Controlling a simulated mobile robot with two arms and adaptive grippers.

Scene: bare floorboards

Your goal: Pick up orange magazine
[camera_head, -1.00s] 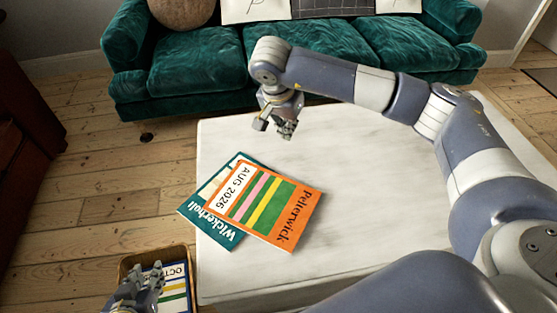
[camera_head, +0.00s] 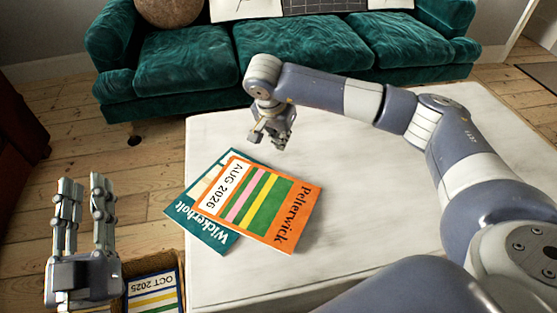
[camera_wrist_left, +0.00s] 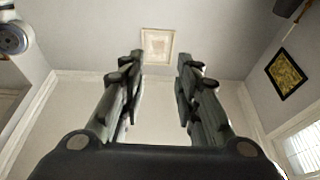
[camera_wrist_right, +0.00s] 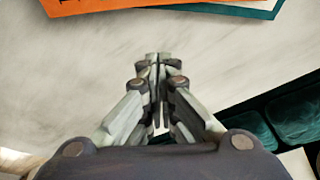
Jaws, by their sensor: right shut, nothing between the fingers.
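The orange magazine (camera_head: 259,203), titled Pelterwick and marked AUG 2026, lies flat on the white table, partly over a teal magazine (camera_head: 205,222). Its edge shows at the top of the right wrist view (camera_wrist_right: 110,8). My right gripper (camera_head: 276,142) is shut and empty above the table, beyond the magazines and a little to their right. It also shows shut in the right wrist view (camera_wrist_right: 158,62). My left gripper (camera_head: 84,190) is open and empty, pointing up over the floor left of the table. In the left wrist view (camera_wrist_left: 160,75) its fingers stand apart.
A white table (camera_head: 370,190) has much bare surface to the right of the magazines. A basket (camera_head: 181,268) with an OCT 2025 magazine (camera_head: 153,293) stands on the floor by its near left corner. A green sofa (camera_head: 280,55) stands behind.

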